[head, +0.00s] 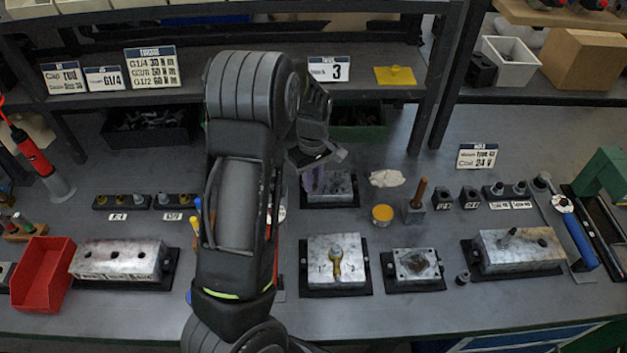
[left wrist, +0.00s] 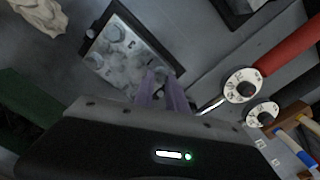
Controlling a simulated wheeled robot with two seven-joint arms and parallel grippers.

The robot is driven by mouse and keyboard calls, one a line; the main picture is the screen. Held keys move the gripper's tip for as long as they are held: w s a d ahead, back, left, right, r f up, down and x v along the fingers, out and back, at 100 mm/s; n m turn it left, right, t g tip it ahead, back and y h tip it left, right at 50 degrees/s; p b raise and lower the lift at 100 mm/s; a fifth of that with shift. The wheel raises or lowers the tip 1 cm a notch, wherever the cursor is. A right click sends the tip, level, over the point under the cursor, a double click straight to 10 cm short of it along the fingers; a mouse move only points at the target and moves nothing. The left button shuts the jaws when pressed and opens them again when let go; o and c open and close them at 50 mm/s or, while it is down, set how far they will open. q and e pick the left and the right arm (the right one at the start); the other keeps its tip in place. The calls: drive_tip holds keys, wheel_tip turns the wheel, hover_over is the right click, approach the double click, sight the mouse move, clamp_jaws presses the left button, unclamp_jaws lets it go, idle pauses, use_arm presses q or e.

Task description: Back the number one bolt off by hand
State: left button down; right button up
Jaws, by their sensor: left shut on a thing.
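A metal block with several bolt heads (head: 341,188) sits on a dark base at the back middle of the bench in the head view. It also shows in the left wrist view (left wrist: 119,62), with bolt heads near its corners. My left gripper (head: 316,183) reaches down over the left part of this block. In the left wrist view its two purple fingers (left wrist: 161,82) are close together on a bolt at one corner of the block. My right gripper is not in view.
Nearer me stand a block with a brass-coloured fitting (head: 336,265) and a smaller square block (head: 414,264). A yellow tin (head: 382,214) and a crumpled cloth (head: 386,178) lie to the right. Red and black-handled tools (left wrist: 290,50) lie close by in the wrist view.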

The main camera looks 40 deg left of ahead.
use_arm(q)
drive_tip(key=shift+n, duration=0.4)
drive_tip(key=c, duration=1.3)
unclamp_jaws()
drive_tip(key=shift+r+b, duration=0.6)
drive_tip(key=shift+r, duration=3.3)
